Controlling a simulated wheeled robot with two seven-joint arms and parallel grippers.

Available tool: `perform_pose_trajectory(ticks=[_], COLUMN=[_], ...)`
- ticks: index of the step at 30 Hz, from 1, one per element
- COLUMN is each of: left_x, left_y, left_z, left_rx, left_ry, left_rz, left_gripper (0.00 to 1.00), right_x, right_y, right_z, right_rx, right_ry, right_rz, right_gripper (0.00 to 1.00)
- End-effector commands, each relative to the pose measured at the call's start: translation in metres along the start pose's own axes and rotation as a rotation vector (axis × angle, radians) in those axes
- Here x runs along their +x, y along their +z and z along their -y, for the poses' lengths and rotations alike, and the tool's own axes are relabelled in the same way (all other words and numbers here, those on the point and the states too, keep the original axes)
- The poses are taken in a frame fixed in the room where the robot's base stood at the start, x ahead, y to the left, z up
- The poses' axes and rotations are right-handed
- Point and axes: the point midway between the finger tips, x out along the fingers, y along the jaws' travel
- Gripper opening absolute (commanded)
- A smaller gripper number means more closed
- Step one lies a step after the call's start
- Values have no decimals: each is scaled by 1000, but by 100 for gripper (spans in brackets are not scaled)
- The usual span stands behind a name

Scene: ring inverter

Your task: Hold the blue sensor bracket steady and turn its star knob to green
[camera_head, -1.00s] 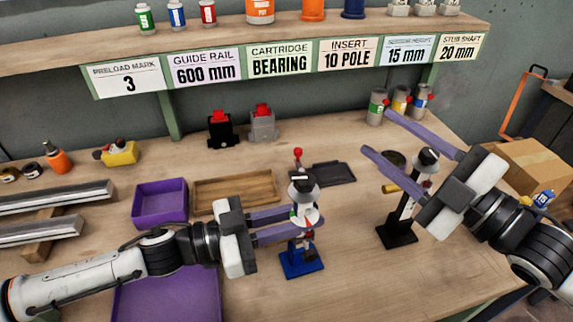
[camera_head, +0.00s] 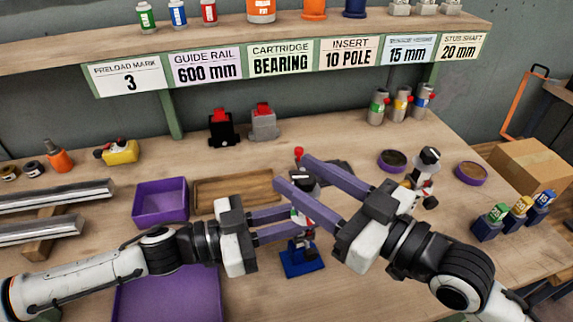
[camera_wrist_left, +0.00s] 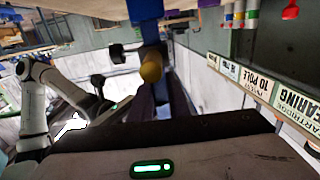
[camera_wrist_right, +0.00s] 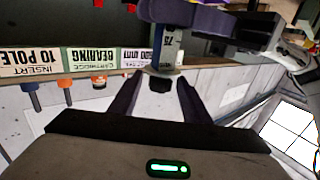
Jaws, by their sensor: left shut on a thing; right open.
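The blue sensor bracket stands upright on the bench on its blue base (camera_head: 301,263). A dark star knob (camera_head: 301,180) tops its post, partly hidden by my right fingers. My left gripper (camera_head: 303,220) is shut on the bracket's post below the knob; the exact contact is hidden. My right gripper (camera_head: 291,171) is open, its long purple fingers at knob height, one on each side of the knob in the head view. I cannot tell whether they touch it. The right wrist view shows my open fingers (camera_wrist_right: 158,95) pointing at the post. The knob's colour mark cannot be read.
A similar stand with a dark top (camera_head: 428,160) is partly behind my right arm. A purple bin (camera_head: 160,203), a wooden tray (camera_head: 238,190) and a purple tray (camera_head: 168,297) lie left. Small blue-based blocks (camera_head: 513,216) and a cardboard box (camera_head: 532,165) are right. The front middle is clear.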

Motion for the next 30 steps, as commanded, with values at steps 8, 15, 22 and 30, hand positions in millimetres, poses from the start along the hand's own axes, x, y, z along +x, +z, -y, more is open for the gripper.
perform_pose_trajectory(ticks=[8, 15, 22, 30], left_x=[0, 0, 0, 0], left_y=[0, 0, 0, 0], left_z=[0, 0, 0, 0], left_rx=[0, 0, 0, 0], left_ry=[0, 0, 0, 0], left_rz=[0, 0, 0, 0], left_gripper=[0, 0, 0, 0], right_x=[35, 40, 39, 39], right_y=[0, 0, 0, 0], right_z=[0, 0, 0, 0], right_rx=[-1, -1, -2, 0], right_ry=[1, 0, 0, 7], right_rz=[-1, 1, 1, 0], right_gripper=[43, 43, 26, 2])
